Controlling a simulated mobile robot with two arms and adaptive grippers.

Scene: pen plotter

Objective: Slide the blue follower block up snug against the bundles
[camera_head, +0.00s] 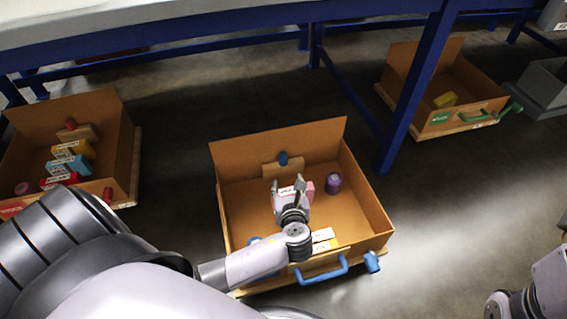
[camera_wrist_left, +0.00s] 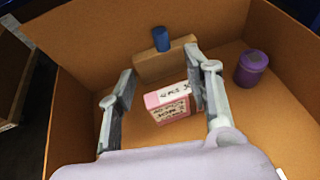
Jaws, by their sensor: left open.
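The follower block (camera_head: 284,165) is a wooden block with a blue knob, standing near the back wall of the blue-handled drawer (camera_head: 370,207). It also shows in the left wrist view (camera_wrist_left: 165,63). A pink bundle (camera_head: 309,188) with a white label band stands in front of it, with a gap between; the left wrist view shows it too (camera_wrist_left: 168,107). A pale labelled item (camera_head: 322,235) lies near the drawer front. My left gripper (camera_head: 288,184) is open above the drawer, its fingers around or over the pink bundle; contact cannot be told. My right gripper is out of view.
A purple jar (camera_head: 333,182) stands right of the bundle in the drawer. Another drawer (camera_head: 122,150) with labelled bundles is at left, and a green-handled one (camera_head: 400,75) at upper right. A blue table leg (camera_head: 413,90) rises behind.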

